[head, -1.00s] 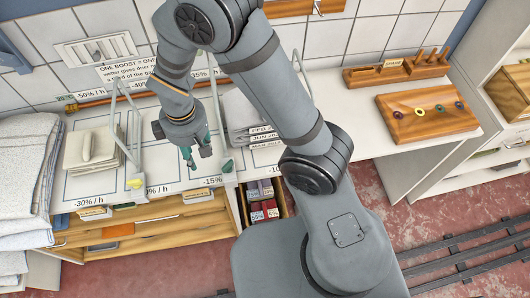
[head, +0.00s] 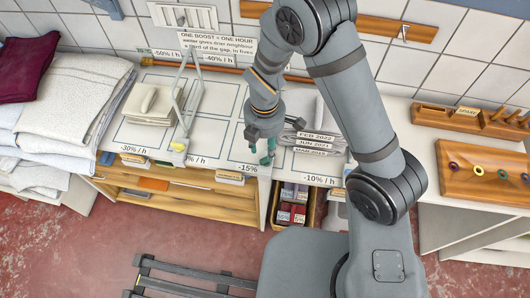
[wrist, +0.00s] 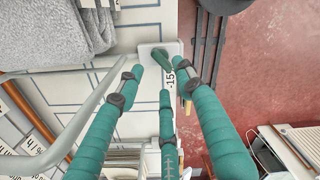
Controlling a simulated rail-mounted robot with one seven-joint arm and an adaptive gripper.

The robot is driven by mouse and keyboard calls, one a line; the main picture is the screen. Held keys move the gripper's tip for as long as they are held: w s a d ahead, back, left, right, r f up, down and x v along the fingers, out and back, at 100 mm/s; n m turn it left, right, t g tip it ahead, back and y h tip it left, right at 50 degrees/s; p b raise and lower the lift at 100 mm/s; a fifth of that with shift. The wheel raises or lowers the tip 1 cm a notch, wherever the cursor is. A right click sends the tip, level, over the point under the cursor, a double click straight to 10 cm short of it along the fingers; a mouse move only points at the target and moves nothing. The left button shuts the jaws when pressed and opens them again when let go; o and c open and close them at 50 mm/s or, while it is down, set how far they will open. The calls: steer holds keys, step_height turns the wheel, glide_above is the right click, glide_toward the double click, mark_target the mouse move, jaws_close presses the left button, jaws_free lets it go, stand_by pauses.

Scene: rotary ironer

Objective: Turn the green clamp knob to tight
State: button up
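The green clamp knob (wrist: 162,58) sits on a pale plate at the counter's edge, by the -15% label, in the wrist view. Its raised grip lies slantwise. My gripper (wrist: 163,88) has teal wrapped fingers, spread open and empty. The knob shows just beyond the fingertips, between the left and right ones, with no visible contact. In the head view my gripper (head: 268,150) points down at the front edge of the counter, above the -15% label (head: 247,169). There I cannot separate the knob clearly from the teal fingers.
A metal frame (head: 187,100) stands left of my gripper, and its bar (wrist: 85,120) runs close by in the wrist view. Stacked papers (head: 312,135) lie right of the gripper. An open drawer of small boxes (head: 292,205) is below. Folded towels (head: 75,95) are at left.

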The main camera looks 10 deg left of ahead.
mark_target(266, 160)
steer(key=shift+d+f+p, duration=0.1)
steer(key=shift+f+p, duration=0.4)
steer(key=shift+f, duration=2.15)
steer(key=shift+c, duration=1.1)
jaws_close()
